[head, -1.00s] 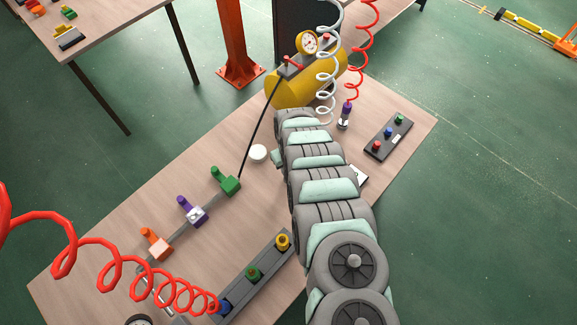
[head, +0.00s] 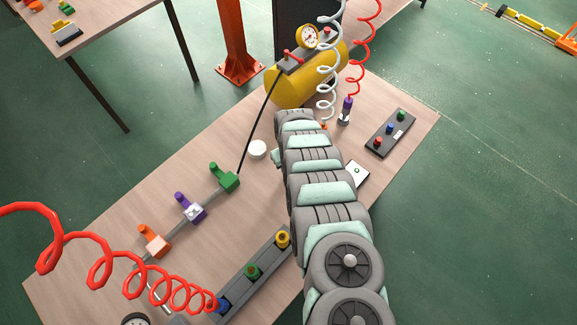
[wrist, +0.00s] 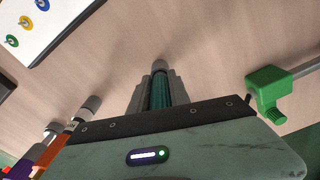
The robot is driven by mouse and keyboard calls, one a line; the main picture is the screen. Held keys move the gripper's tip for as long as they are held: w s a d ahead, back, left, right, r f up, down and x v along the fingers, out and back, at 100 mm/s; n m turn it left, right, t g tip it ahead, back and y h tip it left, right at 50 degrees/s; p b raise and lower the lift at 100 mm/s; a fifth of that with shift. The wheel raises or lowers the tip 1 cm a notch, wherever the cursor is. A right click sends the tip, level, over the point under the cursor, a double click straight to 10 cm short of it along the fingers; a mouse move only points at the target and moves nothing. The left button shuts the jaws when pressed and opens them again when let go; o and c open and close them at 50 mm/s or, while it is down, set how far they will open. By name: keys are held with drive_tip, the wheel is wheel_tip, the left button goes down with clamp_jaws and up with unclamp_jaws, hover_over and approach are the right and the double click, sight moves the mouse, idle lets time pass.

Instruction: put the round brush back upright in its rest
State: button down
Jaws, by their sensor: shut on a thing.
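In the wrist view my gripper (wrist: 159,78) is shut on a green, rod-like thing (wrist: 159,92) with a pale grey tip, which I take to be the round brush. Its lower part is hidden by the gripper body, and its bristles cannot be made out. In the head view my arm hides the gripper and what it holds. I cannot clearly tell which thing is the brush's rest; a small white round piece (head: 257,150) stands on the table left of my arm.
A rail carries orange (head: 155,243), purple (head: 191,208) and green (head: 225,177) valves. A yellow tank (head: 303,80) stands at the back. A purple-handled tool (head: 346,110) and an orange piece (head: 323,125) are beyond my arm. A white panel (head: 357,174) lies right.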

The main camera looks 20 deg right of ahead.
drive_tip(key=shift+f, duration=0.35)
drive_tip(key=shift+r, duration=0.2)
drive_tip(key=shift+r+p, duration=1.75)
drive_tip(key=shift+r, duration=0.3)
drive_tip(key=shift+f, duration=0.2)
drive_tip(key=shift+f+b, duration=1.6)
drive_tip(key=shift+f, duration=0.4)
drive_tip(key=shift+r+p, duration=1.95)
drive_tip(key=shift+r, duration=0.2)
